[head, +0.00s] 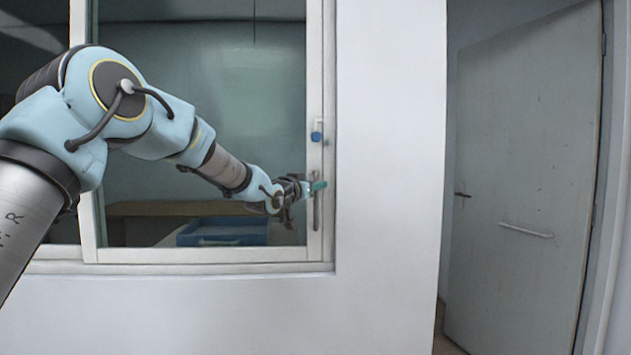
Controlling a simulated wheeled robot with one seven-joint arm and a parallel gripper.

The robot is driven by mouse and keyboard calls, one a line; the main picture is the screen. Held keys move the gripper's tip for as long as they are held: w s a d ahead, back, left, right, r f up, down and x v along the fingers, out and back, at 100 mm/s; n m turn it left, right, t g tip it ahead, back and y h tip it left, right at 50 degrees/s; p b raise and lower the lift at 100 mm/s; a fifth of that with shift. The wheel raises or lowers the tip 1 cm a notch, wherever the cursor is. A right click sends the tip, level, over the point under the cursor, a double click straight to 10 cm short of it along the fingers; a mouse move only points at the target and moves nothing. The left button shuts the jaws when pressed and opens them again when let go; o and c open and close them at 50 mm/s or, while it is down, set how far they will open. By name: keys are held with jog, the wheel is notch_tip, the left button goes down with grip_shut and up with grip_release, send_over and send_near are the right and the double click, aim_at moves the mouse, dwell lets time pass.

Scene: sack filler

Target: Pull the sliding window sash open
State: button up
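The sliding window sash (90,215) has a white frame and a large glass pane. Its right stile (314,85) stands against the right side of the window frame. A blue round knob (316,136) sits on that stile, and a slim vertical grey handle (317,212) is below it. My gripper (318,186) is at the right stile, level with the upper part of the handle. Its teal fingertip overlaps the handle in the picture. The fingers are small and partly hidden, so I cannot tell whether they are closed on the handle.
A white wall (390,180) lies right of the window, with a sill (190,268) below it. A grey door (525,180) with a dark lever and a pale bar stands at the far right. Behind the glass are a blue tray (222,231) and a wooden surface.

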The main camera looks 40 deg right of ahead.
jog(key=shift+d, duration=0.25)
grip_shut()
dwell(1.4)
